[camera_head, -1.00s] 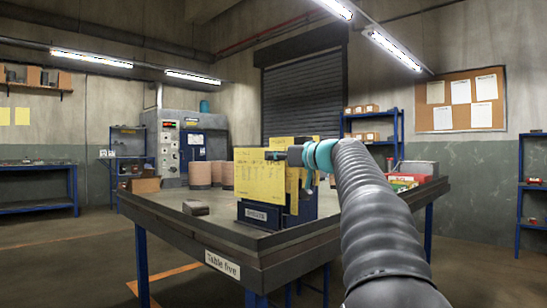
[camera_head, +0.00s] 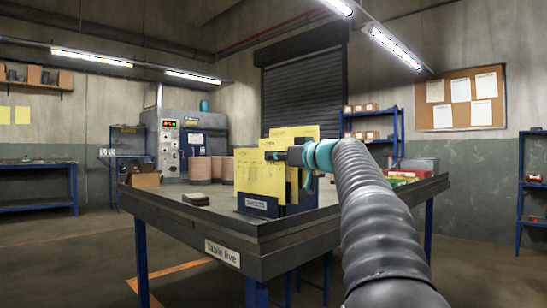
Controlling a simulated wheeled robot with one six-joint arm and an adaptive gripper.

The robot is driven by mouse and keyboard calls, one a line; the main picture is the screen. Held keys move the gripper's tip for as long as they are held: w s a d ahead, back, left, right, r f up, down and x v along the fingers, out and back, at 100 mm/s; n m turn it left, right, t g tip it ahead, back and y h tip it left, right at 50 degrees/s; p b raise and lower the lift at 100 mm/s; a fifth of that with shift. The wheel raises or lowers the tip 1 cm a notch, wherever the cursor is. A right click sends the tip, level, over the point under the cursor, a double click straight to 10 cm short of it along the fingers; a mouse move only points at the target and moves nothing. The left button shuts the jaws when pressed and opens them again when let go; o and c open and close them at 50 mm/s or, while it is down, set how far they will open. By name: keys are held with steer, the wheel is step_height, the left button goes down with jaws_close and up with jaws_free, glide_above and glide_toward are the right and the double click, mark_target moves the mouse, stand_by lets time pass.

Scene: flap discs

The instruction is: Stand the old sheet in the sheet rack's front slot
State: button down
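Several yellow sheets stand upright, one behind another, in the dark blue sheet rack (camera_head: 257,204), whose pale front label seems to read "SHEETS". The front yellow sheet (camera_head: 254,178) sits lowest, with taller ones staggered behind it to the right. I cannot tell which one is the old sheet. My gripper (camera_head: 275,156), dark with a teal wrist behind it, reaches in from the right at the sheets' upper part. It overlaps them in the picture; contact is unclear. Its fingers are too small and dark to tell whether they are open or shut on a sheet.
The rack stands near the front edge of the table (camera_head: 222,253) labelled "Table five". A small grey block (camera_head: 196,198) lies left of it. A red and green item (camera_head: 398,177) is at the right, behind my arm.

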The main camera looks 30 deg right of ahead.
steer(key=shift+f+b, duration=0.85)
steer(key=shift+f, duration=0.9)
steer(key=c, duration=1.2)
jaws_free()
steer(key=shift+c, duration=0.2)
steer(key=v, duration=1.2)
